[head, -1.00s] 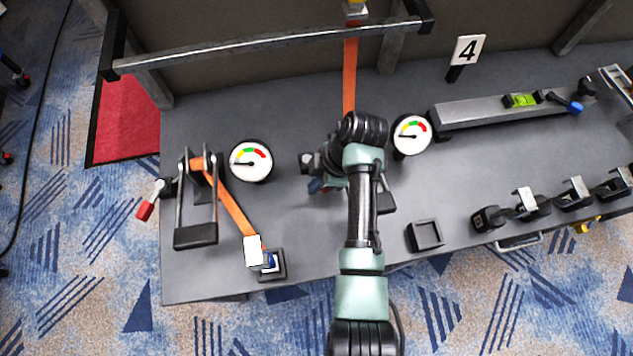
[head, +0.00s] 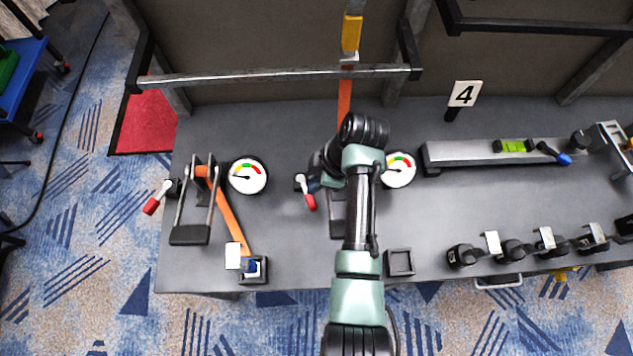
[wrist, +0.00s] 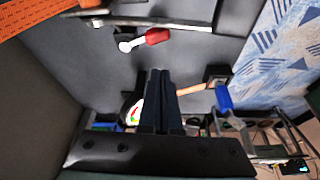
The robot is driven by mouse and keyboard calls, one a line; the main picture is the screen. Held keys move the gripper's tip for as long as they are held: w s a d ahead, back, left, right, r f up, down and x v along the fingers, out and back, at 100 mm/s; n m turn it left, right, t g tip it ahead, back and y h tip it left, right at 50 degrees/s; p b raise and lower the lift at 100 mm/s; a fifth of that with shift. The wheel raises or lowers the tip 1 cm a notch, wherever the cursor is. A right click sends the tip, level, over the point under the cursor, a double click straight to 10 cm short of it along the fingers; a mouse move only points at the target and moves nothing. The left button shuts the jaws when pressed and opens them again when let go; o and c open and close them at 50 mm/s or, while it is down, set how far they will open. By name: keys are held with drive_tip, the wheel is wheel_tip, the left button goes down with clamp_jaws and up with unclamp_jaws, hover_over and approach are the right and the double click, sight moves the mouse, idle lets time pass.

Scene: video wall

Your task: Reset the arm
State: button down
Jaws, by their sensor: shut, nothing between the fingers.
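My arm rises from the bottom centre of the head view and bends at a dark elbow over the middle of the table. My gripper is mostly hidden behind the arm in the head view. In the wrist view my gripper (wrist: 160,73) shows two dark fingers together, with nothing between them. It is apart from a red-handled lever (wrist: 157,36) above the fingertips in that picture. A red-handled lever (head: 309,201) also shows just left of my arm in the head view.
A grey table (head: 290,265) holds an orange-strap device (head: 230,222) at left, two gauges (head: 248,176) (head: 398,170), an empty square holder (head: 400,263) and several clamps at right. A metal rail (head: 270,75) spans the back.

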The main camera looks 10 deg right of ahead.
idle(0.3)
drive_tip(key=w+a+r+m+t+h, duration=0.1)
drive_tip(key=w+r+m+t, duration=0.25)
drive_tip(key=r, duration=0.65)
drive_tip(key=w+a+r+m+t+h, duration=0.1)
drive_tip(key=w+a+r+m+t, duration=0.25)
drive_tip(key=r, duration=0.65)
drive_tip(key=w+d+r+m+t+h, duration=0.1)
drive_tip(key=w+r+m+t, duration=0.2)
drive_tip(key=w+r+t, duration=0.5)
drive_tip(key=s+r+m+t, duration=0.1)
drive_tip(key=s+r+t, duration=0.2)
drive_tip(key=r, duration=1.1)
drive_tip(key=s+a+r+m+t, duration=0.1)
drive_tip(key=s+r+t, duration=0.3)
drive_tip(key=s+r, duration=0.5)
drive_tip(key=s+a+r+m+t, duration=0.1)
drive_tip(key=s+r+t, duration=0.3)
drive_tip(key=r, duration=1.5)
drive_tip(key=s+m, duration=0.1)
drive_tip(key=s, duration=0.1)
drive_tip(key=shift+s+a+m+h, duration=0.25)
drive_tip(key=shift+s+m+h, duration=0.05)
drive_tip(key=shift+s+m, duration=0.1)
